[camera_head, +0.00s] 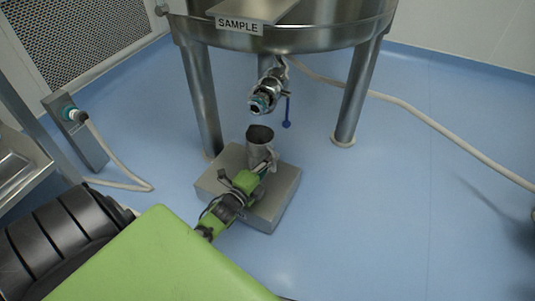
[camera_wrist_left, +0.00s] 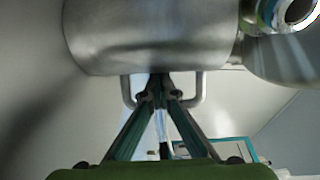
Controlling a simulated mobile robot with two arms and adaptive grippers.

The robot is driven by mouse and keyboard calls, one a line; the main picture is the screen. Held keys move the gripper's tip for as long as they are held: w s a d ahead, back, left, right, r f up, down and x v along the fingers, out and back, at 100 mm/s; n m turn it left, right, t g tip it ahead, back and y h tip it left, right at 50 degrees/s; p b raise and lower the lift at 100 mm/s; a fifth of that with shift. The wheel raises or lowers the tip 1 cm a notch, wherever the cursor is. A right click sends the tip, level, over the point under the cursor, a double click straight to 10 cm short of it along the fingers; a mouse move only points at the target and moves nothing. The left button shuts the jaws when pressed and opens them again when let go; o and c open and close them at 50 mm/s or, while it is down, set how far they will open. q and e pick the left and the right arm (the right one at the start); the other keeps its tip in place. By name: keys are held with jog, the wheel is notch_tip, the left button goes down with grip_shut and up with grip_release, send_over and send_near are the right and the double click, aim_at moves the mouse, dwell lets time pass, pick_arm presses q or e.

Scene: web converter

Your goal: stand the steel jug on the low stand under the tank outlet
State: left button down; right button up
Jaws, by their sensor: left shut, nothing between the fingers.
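The steel jug (camera_head: 259,150) stands upright, open top up, on the low steel stand (camera_head: 283,196). The tank outlet (camera_head: 262,102) with its valve is just above the jug in the head view. My left gripper (camera_head: 263,168) is at the near side of the jug, its fingers shut with nothing between them. In the left wrist view the jug (camera_wrist_left: 150,35) fills the top, and the handle (camera_wrist_left: 199,90) shows on both sides of the closed fingertips (camera_wrist_left: 160,84). Whether the fingertips touch the handle I cannot tell. My right gripper is not in view.
The tank (camera_head: 320,38) stands on steel legs, one (camera_head: 200,100) left of the jug and one (camera_head: 357,95) to the right. A pale hose (camera_head: 415,110) runs to the right. A steel shelf unit (camera_head: 20,160) is at the left.

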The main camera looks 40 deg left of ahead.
pick_arm(q)
jog(key=shift+a, duration=0.1)
jog(key=shift+s+a+p, duration=0.3)
jog(key=shift+a+p, duration=0.2)
jog(key=shift+a, duration=0.25)
jog(key=shift+s, duration=0.1)
